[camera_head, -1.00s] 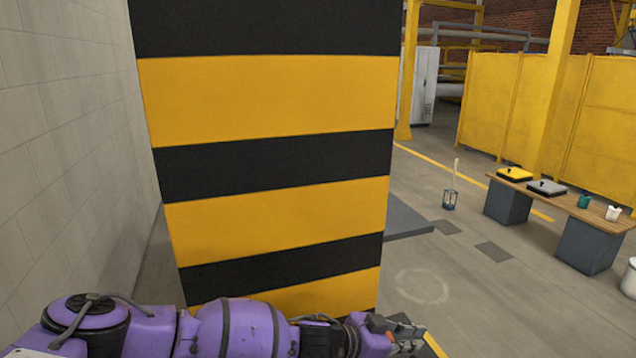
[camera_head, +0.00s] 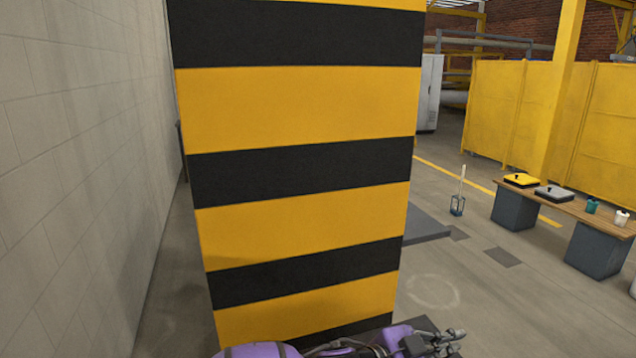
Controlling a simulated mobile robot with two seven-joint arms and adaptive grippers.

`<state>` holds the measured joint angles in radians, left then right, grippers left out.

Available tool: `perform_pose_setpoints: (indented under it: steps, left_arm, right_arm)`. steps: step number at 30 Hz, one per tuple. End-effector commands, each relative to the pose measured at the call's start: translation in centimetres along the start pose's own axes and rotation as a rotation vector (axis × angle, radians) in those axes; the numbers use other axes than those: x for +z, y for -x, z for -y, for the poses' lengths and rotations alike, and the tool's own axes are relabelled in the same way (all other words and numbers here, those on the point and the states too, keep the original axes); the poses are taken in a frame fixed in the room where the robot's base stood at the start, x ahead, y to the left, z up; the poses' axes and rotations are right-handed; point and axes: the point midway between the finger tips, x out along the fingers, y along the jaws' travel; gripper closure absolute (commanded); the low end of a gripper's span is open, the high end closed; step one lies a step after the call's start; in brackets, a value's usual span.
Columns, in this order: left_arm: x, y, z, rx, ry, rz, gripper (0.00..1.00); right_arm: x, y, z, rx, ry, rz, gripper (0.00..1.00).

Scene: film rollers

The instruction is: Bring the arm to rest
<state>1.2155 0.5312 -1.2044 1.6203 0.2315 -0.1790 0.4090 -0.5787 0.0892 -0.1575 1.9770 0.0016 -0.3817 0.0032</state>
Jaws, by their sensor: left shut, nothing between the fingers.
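My left arm, purple with dark joints, runs along the bottom edge of the head view, in front of a large striped pillar (camera_head: 300,110). My left gripper (camera_head: 452,340) is at its right end, low in the picture and just right of the pillar's lower edge. It is shut and empty. Much of the arm is cut off by the bottom edge. My right gripper does not show.
A grey block wall (camera_head: 70,170) stands on the left. At the right is a bench (camera_head: 565,205) with a yellow tray (camera_head: 521,180), a grey tray (camera_head: 554,193) and cups. A roller in a holder (camera_head: 458,205) stands on the floor. The floor between is open.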

Motion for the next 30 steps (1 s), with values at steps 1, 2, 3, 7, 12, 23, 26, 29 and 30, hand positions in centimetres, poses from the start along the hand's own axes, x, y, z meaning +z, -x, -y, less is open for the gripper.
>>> perform_pose_setpoints:
  steps: [1, 2, 3, 7, 12, 23, 26, 29, 30]
  left_arm:
    - [-0.2, 0.4, -0.7, -0.02, 0.021, -0.013, 1.0]
    - [-0.3, 0.6, -0.9, -0.035, 0.03, -0.02, 1.0]
    - [-0.3, 1.0, -1.1, -0.057, 0.045, -0.03, 1.0]
    - [0.5, 3.1, -1.2, -0.156, 0.113, -0.04, 1.0]
    - [4.1, 7.6, -0.8, -0.314, 0.227, -0.001, 1.0]
    - [18.6, 23.7, -4.5, -0.662, 0.514, 0.264, 1.0]
    - [22.6, 29.4, -7.8, -0.749, 0.601, 0.364, 1.0]
    - [26.0, 35.1, -11.9, -0.825, 0.691, 0.463, 1.0]
    - [27.0, 37.1, -13.7, -0.851, 0.723, 0.499, 1.0]
  right_arm:
    - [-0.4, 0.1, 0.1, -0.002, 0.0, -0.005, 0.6]
    - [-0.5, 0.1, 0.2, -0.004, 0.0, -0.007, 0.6]
    - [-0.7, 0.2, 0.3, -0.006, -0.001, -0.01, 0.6]
    - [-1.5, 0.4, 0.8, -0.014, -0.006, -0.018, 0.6]
    - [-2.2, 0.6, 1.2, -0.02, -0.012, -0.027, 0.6]
    - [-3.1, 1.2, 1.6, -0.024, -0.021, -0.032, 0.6]
    - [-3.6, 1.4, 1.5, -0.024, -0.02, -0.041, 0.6]
    - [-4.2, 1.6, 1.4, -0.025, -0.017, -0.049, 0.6]
    - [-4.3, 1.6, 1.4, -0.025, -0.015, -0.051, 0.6]
